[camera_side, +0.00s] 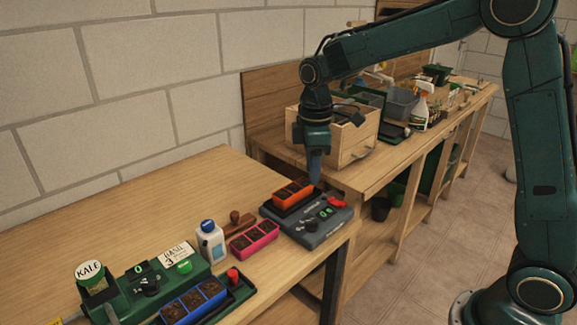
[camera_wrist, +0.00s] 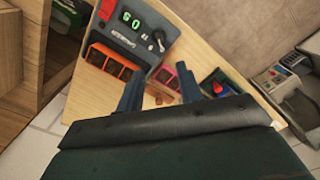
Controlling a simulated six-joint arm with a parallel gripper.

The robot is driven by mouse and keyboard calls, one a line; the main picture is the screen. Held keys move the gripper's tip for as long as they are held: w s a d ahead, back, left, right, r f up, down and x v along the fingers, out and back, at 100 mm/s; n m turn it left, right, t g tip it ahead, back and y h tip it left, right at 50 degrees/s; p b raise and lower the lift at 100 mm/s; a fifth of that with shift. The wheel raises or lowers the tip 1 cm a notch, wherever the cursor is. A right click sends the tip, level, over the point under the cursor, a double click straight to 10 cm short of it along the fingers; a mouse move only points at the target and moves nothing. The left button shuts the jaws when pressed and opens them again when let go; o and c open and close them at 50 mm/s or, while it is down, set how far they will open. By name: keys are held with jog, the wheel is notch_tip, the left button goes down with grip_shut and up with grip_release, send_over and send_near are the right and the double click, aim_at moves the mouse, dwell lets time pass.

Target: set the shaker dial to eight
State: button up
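The grey device (camera_side: 312,222), which looks like the shaker, sits near the right end of the front bench. It carries an orange tray (camera_side: 293,193) at its back. Its front panel has a small dark knob (camera_side: 312,227), green lit digits (camera_side: 327,212) and a red part (camera_side: 337,202). The dial's setting is too small to read. The device also shows at the upper left of the wrist view (camera_wrist: 138,38), with its digits lit. My gripper (camera_side: 314,182) points down above the orange tray side of the device. In the wrist view its two fingers (camera_wrist: 160,93) stand apart with nothing between them.
A pink tray (camera_side: 254,238) and a white bottle with blue cap (camera_side: 210,242) stand left of the grey device. Farther left are a green device (camera_side: 150,283) with a black knob and a blue tray (camera_side: 192,303). A wooden box (camera_side: 345,140) stands behind my gripper.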

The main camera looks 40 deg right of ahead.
aim_at(309, 221)
jog(key=shift+w+f, duration=0.2)
jog(key=shift+f, duration=0.1)
jog(key=shift+f, duration=6.8)
jog(key=shift+c, duration=0.3)
grip_shut()
